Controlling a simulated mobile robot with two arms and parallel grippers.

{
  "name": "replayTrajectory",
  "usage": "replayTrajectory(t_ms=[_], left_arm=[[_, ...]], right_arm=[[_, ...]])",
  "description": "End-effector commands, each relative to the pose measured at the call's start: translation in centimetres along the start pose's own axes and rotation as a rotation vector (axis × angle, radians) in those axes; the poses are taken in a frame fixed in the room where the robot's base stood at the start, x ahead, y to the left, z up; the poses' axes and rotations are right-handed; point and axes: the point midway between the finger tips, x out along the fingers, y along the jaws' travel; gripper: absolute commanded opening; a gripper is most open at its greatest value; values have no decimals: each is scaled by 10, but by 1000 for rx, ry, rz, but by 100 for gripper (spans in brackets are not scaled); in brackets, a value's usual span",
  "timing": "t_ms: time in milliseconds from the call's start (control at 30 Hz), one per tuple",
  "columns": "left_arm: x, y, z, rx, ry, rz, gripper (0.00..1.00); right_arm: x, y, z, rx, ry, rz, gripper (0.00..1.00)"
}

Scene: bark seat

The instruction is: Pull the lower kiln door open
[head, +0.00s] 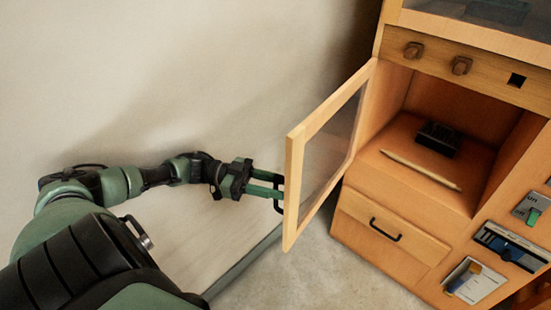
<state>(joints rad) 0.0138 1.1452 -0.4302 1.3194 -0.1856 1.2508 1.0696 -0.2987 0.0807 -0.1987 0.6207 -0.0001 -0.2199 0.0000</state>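The lower kiln door (295,180) is a wooden frame with a glass pane. It stands swung wide open, its hinged side at the cabinet's left edge and its free edge toward me. Its dark handle (277,207) is on the outer face near the free edge. My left gripper (278,184) is at this handle, with its two green fingers apart and their tips by the upper part of the handle. The exact contact between fingers and handle is too small to tell. My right gripper is not in view.
The compartment (455,110) is open and holds a dark block (438,139) and a pale stick (420,170). A drawer with a black handle (385,230) is below. Knobs (461,65) sit above. A plain wall (150,80) runs behind my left arm.

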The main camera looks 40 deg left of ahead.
Motion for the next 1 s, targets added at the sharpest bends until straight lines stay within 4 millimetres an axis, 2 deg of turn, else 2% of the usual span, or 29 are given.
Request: replayTrajectory(t_ms=[133,267,633,800,1000], left_arm=[[-1,0,-9,2,0,0,34],[-1,0,-30,3,-2,1,34],[0,1,-122,0,-7,4,34],[-1,1,-163,-2,-7,3,34],[-1,1,-192,0,-3,2,34]], right_arm=[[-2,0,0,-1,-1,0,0],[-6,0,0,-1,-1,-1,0],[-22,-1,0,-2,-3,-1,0],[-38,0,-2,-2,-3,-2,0],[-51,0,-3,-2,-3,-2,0]])
